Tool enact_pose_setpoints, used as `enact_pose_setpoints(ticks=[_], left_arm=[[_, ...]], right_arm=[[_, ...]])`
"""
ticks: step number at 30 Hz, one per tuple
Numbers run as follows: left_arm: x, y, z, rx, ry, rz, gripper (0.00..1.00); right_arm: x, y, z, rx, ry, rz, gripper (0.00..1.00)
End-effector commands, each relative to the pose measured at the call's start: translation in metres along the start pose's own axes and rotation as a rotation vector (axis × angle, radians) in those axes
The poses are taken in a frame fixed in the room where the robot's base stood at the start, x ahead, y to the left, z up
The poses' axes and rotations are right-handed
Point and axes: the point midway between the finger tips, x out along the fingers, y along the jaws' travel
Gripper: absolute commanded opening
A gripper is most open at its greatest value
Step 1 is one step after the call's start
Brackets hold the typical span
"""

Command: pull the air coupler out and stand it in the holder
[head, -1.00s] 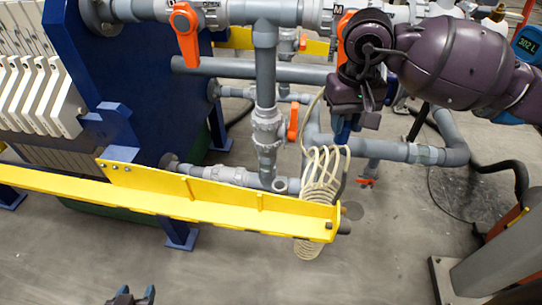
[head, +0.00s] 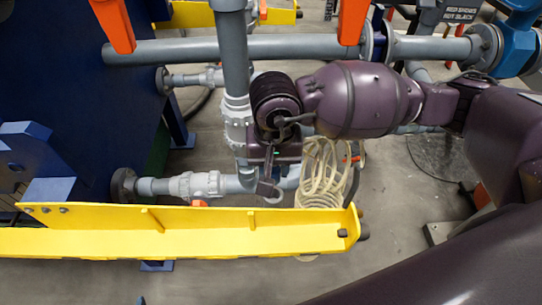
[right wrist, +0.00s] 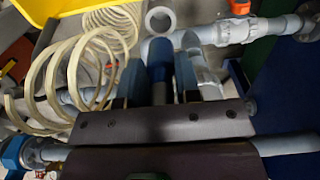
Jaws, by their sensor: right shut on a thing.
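My right gripper (head: 268,187) is above the yellow beam, just left of the cream coiled hose (head: 325,175). In the right wrist view, my right gripper (right wrist: 158,75) is shut on the air coupler (right wrist: 159,70), a blue and grey cylinder between its two fingers. The coupler is hidden behind the gripper in the head view. The holder (right wrist: 160,18), a grey open-topped round cup, shows just beyond the coupler's end, and the coupler appears apart from it. Only a tiny dark tip, perhaps of my left gripper, shows at the head view's bottom edge.
The yellow beam (head: 200,240) runs across in front of the gripper. Grey pipes and valves (head: 235,110) stand close behind and left. Orange handles (head: 352,20) hang above. A blue frame plate (head: 60,90) is at the left. Open floor lies in front of the beam.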

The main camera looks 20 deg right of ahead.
Motion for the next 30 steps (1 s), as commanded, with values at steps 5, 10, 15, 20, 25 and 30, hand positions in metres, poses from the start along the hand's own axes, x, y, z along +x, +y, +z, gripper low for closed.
enact_pose_setpoints(ticks=[5, 10, 15, 20, 25, 30], left_arm=[[0.002, 0.001, 0.013, 0.0, -0.019, 0.001, 0.85], [0.006, 0.002, 0.014, 0.003, -0.018, 0.003, 0.85], [0.011, 0.002, 0.004, 0.007, 0.006, 0.007, 0.85], [0.011, 0.003, 0.002, 0.008, 0.009, 0.007, 0.85], [0.011, 0.002, 0.004, 0.008, 0.005, 0.007, 0.85], [0.01, 0.002, 0.006, 0.008, -0.001, 0.006, 0.85]], right_arm=[[0.021, 0.0, 0.0, 0.001, -0.005, 0.001, 0.0], [0.038, 0.0, 0.0, 0.001, -0.005, 0.002, 0.0], [0.047, 0.0, -0.001, -0.001, -0.002, 0.001, 0.0], [0.05, 0.0, -0.001, -0.001, -0.001, 0.001, 0.0], [0.05, 0.0, -0.001, -0.001, 0.0, 0.0, 0.0], [0.05, 0.0, -0.001, -0.001, 0.0, 0.0, 0.0]])
